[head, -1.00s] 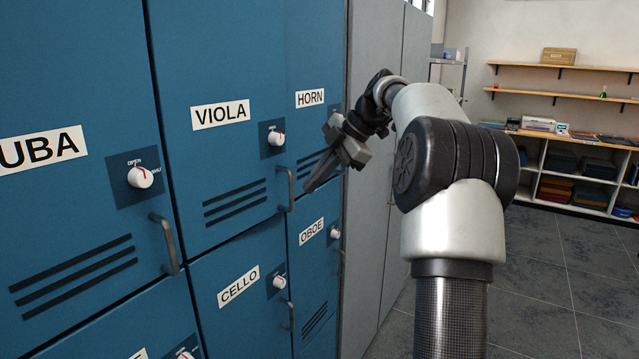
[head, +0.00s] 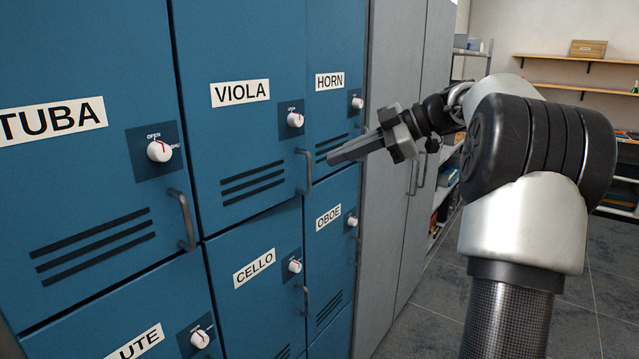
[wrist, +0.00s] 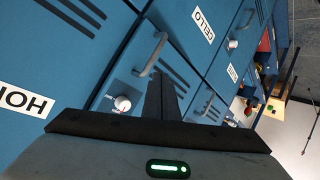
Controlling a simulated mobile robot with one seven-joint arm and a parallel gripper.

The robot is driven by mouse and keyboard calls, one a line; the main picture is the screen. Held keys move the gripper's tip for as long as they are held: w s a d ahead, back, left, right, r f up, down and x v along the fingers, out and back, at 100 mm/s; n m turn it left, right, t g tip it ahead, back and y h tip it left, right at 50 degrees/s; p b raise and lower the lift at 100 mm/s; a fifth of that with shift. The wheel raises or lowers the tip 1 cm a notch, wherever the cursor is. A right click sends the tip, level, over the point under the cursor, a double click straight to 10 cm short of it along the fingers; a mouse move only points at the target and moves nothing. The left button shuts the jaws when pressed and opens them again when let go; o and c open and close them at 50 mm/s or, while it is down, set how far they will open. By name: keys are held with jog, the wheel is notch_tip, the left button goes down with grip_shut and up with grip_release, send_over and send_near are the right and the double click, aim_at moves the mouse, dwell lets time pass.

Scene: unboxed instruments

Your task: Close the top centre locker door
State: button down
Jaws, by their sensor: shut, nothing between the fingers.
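The top centre locker door is the blue one labelled VIOLA (head: 240,140), with a white knob and a bar handle (head: 304,172) at its lower right. It looks flush or nearly flush with its neighbours; I cannot tell whether a small gap remains. My gripper (head: 332,157) is shut and empty. Its fingers point left, in front of the lower part of the HORN door (head: 330,110), just right of the VIOLA handle and apart from it as far as I can see. In the wrist view the shut fingers (wrist: 165,97) reach toward the doors, with a handle (wrist: 152,55) just beyond.
The TUBA door (head: 80,170) is at left. The CELLO door (head: 255,295) and OBOE door (head: 330,245) lie below. Grey tall cabinets (head: 390,220) stand right of the lockers. Open grey floor (head: 420,325) and wall shelves (head: 570,57) are further right.

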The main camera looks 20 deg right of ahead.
notch_tip(320, 180, down, 4)
jog(key=s+r+m+t+y+b, duration=0.1)
jog(key=s+m+t+b, duration=0.15)
jog(key=m+t, duration=0.2)
jog(key=m+t+h+p, duration=0.2)
jog(key=m+t+h, duration=0.1)
jog(key=m+t, duration=0.25)
send_near(303, 168)
jog(key=shift+m+g, duration=0.3)
jog(key=shift+g, duration=0.2)
jog(key=x, duration=0.6)
jog(key=shift+w+r, duration=0.2)
jog(key=shift+w, duration=0.05)
jog(key=shift+b, duration=0.3)
jog(key=shift+y, duration=0.3)
jog(key=w+b, duration=0.1)
jog(key=b, duration=0.2)
jog(key=shift+a+f, duration=0.1)
jog(key=shift+f, duration=0.3)
jog(key=w+n+y+b, duration=0.1)
jog(key=b, duration=0.1)
jog(key=shift+a+g+b, duration=0.25)
jog(key=shift+g+b, duration=0.1)
jog(key=shift+g, duration=0.05)
jog(key=shift+r+b, duration=0.15)
jog(key=shift+b, duration=0.3)
jog(key=shift+w+a+r, duration=0.1)
jog(key=shift+a+r, duration=0.05)
jog(key=shift+r, duration=0.25)
